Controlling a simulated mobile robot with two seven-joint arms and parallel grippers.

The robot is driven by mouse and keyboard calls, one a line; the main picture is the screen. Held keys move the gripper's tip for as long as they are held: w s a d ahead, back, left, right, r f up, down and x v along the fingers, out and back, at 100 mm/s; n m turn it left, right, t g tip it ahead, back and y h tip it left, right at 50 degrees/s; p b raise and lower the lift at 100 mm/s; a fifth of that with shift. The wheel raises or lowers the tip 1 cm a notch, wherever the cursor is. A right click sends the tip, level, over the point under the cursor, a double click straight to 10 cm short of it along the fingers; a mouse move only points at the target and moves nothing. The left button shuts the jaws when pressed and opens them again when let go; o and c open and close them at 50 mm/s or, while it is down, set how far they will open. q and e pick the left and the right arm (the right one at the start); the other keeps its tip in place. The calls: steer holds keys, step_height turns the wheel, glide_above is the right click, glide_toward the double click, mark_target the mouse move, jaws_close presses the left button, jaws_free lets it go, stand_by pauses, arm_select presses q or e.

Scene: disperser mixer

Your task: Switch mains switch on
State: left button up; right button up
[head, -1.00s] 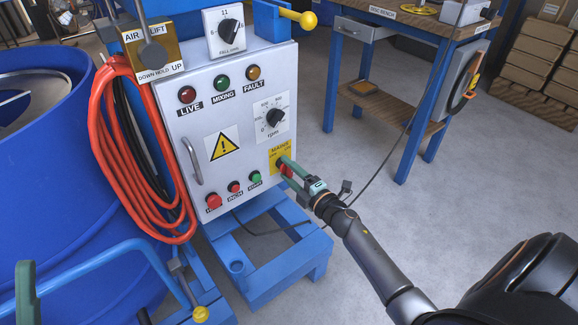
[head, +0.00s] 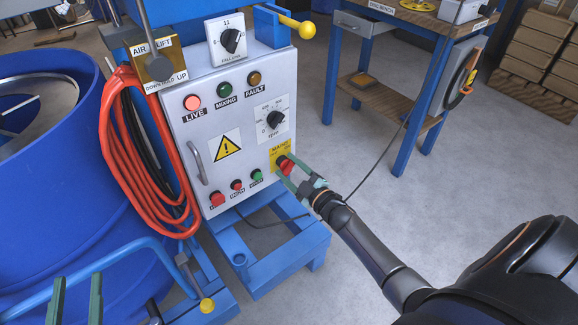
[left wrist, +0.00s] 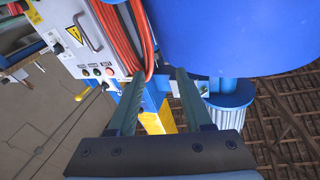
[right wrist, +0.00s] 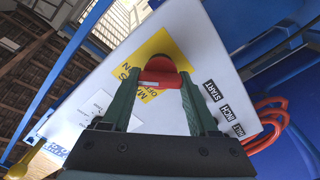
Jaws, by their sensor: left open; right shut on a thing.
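The red mains switch (head: 286,165) sits on a yellow plate at the lower right of the white control panel (head: 190,140). In the right wrist view the red switch handle (right wrist: 162,75) lies between the fingertips of my right gripper (right wrist: 160,84), which is shut on it. The right gripper (head: 291,174) also shows at the panel in the head view. The red LIVE lamp (head: 192,102) is lit bright. My left gripper (head: 77,300) is open and empty at the lower left, far from the switch; its fingers show in the left wrist view (left wrist: 155,95).
A blue drum (head: 40,190) and coiled orange hose (head: 140,180) stand left of the panel. A blue frame (head: 290,265) is below it. Push buttons (head: 237,185) sit left of the switch. A workbench (head: 400,20) is at the back right, with clear floor before it.

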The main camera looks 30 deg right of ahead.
mark_target(291, 170)
arm_select(q)
steer(key=shift+f, duration=0.55)
arm_select(e)
steer(key=o, duration=1.4)
steer(key=shift+s, duration=0.1)
steer(key=shift+s, duration=0.35)
steer(key=s, duration=0.2)
steer(key=s+p, duration=0.1)
steer(key=s, duration=0.1)
steer(key=shift+d, duration=0.2)
arm_select(q)
steer(key=s+f+n+g+y+p, duration=0.1)
steer(key=s+f+g, duration=0.3)
steer(key=f, duration=1.1)
steer(key=n+g+y, duration=0.1)
steer(key=g, duration=0.2)
steer(key=shift+s+a+y+p, duration=0.15)
steer(key=shift+y+p, duration=0.15)
steer(key=shift+p, duration=0.1)
arm_select(e)
steer(key=s, duration=0.7)
steer(key=shift+s+d, duration=0.25)
steer(key=shift+d, duration=0.05)
